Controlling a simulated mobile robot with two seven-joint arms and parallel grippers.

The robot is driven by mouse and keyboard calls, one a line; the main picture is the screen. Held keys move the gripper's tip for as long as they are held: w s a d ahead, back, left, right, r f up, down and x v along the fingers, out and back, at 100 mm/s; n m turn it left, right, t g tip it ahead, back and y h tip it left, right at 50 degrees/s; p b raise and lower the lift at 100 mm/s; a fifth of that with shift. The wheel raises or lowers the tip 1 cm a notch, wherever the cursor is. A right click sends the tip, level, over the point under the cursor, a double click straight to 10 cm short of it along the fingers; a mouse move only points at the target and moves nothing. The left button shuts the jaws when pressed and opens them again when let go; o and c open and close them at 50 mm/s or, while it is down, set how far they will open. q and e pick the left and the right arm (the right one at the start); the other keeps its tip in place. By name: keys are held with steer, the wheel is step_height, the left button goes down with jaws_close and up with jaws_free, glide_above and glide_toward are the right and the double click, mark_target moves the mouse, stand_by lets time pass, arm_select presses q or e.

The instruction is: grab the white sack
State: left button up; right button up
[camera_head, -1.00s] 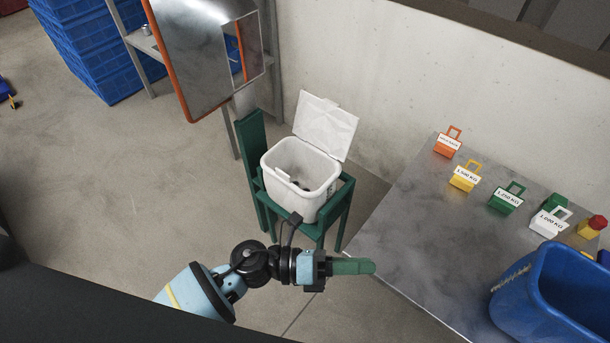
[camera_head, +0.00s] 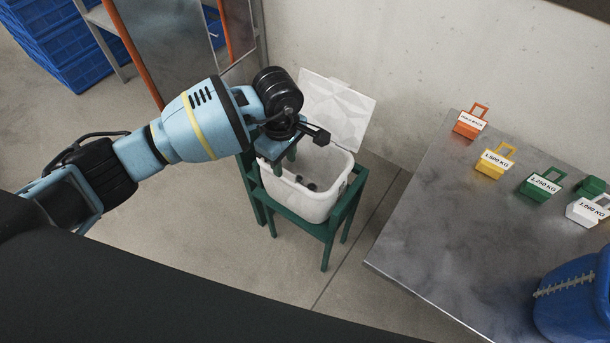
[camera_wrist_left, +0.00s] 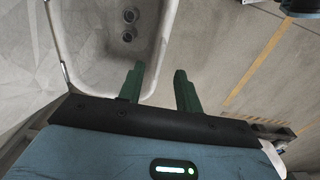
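A white open-topped container (camera_head: 310,207) with its lid (camera_head: 338,112) raised stands on a green stand (camera_head: 326,257); it is the large white thing here and looks like a rigid bin rather than a sack. A few small dark round things lie inside. My left gripper (camera_head: 284,160) is over its near-left rim, fingers pointing down. In the left wrist view the green fingers (camera_wrist_left: 159,68) are apart, one on each side of the container's rim (camera_wrist_left: 168,25). I cannot tell whether they touch it. My right gripper is not in view.
A concrete wall is behind. Blue crates (camera_head: 60,50) stand at the far left.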

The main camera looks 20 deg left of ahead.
mark_target(287, 177)
arm_select(q)
steer(key=shift+s+d+f, duration=0.1)
steer(key=shift+w+f, duration=0.2)
steer(key=shift+f, duration=3.6)
jaws_close()
steer(key=shift+r, duration=0.1)
